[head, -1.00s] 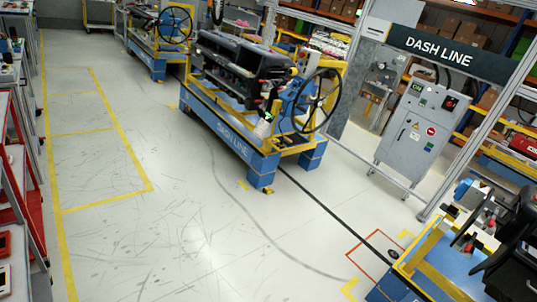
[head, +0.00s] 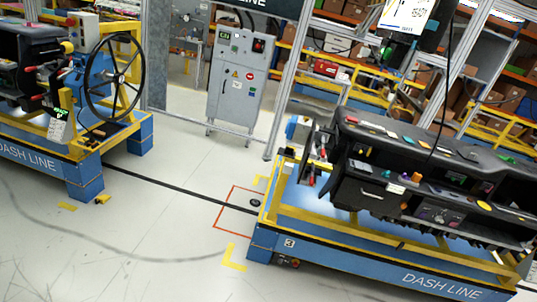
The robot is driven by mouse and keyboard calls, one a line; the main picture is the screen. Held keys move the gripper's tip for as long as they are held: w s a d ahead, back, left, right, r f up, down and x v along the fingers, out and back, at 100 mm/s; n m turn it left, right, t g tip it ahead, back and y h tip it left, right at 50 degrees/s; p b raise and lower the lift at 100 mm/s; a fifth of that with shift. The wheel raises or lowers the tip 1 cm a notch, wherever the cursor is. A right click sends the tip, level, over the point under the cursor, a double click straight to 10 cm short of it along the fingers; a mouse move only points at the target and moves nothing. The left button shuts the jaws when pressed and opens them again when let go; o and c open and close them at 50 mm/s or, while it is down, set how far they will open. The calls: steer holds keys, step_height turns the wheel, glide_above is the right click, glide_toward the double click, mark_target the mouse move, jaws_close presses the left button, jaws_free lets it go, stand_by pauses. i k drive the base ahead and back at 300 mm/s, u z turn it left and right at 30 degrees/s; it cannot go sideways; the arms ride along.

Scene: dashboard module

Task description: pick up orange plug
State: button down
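I cannot make out an orange plug for certain. A black dashboard module (head: 385,150) rests on a blue and yellow cart (head: 375,268) at the right. Small coloured parts, too small to identify, lie on its top and front. Red-tipped connectors (head: 323,152) show at its left end. A second dashboard module (head: 22,75) with a black steering wheel (head: 112,78) stands on another blue cart (head: 30,152) at the left. It also carries small red parts. My gripper is not in view.
A grey control cabinet (head: 236,85) stands at the back between the carts. A dark floor strip (head: 165,187) runs between the carts, with a red floor square (head: 232,207) beside the right cart. Shelves with boxes line the back.

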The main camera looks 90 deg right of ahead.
mark_target(416, 177)
steer(key=z, duration=1.15)
steer(key=i, duration=0.15)
steer(key=z, duration=2.6)
steer(key=i, duration=0.45)
steer(key=u, duration=0.35)
steer(key=k, duration=0.45)
steer(key=u, duration=0.15)
